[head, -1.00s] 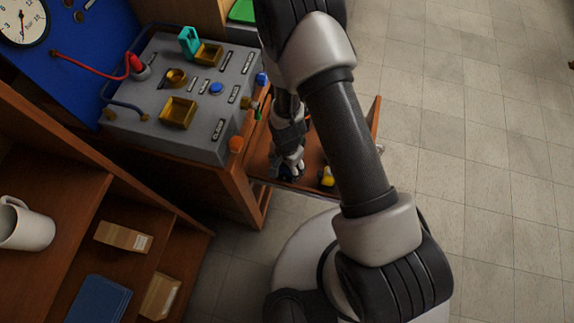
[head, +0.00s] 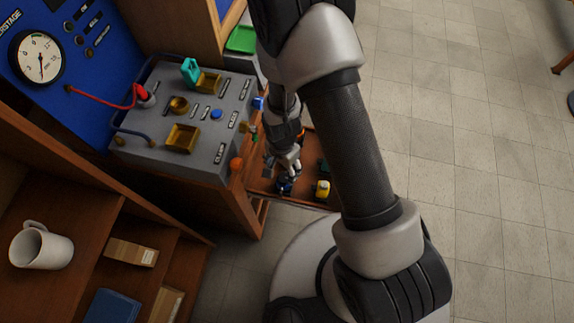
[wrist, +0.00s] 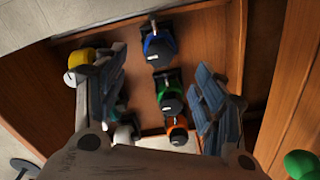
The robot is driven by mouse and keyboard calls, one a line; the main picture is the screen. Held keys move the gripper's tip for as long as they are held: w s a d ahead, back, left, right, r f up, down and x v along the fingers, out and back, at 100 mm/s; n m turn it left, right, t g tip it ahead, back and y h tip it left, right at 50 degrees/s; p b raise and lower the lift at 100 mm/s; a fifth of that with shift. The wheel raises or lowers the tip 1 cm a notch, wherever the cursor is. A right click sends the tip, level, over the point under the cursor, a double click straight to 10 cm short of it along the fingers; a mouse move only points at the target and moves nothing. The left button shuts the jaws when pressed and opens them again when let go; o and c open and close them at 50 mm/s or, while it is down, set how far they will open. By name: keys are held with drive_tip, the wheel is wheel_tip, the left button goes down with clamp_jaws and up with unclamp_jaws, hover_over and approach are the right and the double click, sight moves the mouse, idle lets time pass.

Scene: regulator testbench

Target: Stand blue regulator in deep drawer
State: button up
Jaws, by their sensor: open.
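The blue regulator (wrist: 158,45) is in the open drawer (wrist: 193,45), near one wall. It has a blue ring around a dark body. In the head view it shows as a small blue and dark shape (head: 284,187) just below my gripper (head: 289,168). In the wrist view, my gripper (wrist: 160,65) is open over the drawer, its fingers spread. The blue regulator shows between and just beyond the fingertips, with nothing gripped. I cannot tell whether a finger touches it, or whether it stands fully upright.
A green regulator (wrist: 170,95) and an orange one (wrist: 177,130) are in line with the blue one. A yellow-topped one (wrist: 85,62) is by the left finger. The grey bench panel (head: 200,110) stands left of the drawer. Open floor (head: 480,190) lies right.

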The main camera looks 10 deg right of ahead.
drive_tip(key=w+d+r+n+t, duration=0.1)
drive_tip(key=d+r+n, duration=0.1)
drive_tip(key=r, duration=0.9)
drive_tip(key=w+d+r+n+t, duration=0.1)
drive_tip(key=d+r+n, duration=0.1)
drive_tip(key=r, duration=0.9)
drive_tip(key=s+d+r+n+t, duration=0.1)
drive_tip(key=s+d+r+n, duration=0.1)
drive_tip(key=s+r, duration=0.5)
drive_tip(key=s+d+r+n+t, duration=0.1)
drive_tip(key=s+d+r+n, duration=0.2)
drive_tip(key=s+d+r, duration=0.2)
drive_tip(key=s+r, duration=0.3)
drive_tip(key=r, duration=0.3)
drive_tip(key=shift+s+t, duration=0.3)
drive_tip(key=shift+a, duration=0.15)
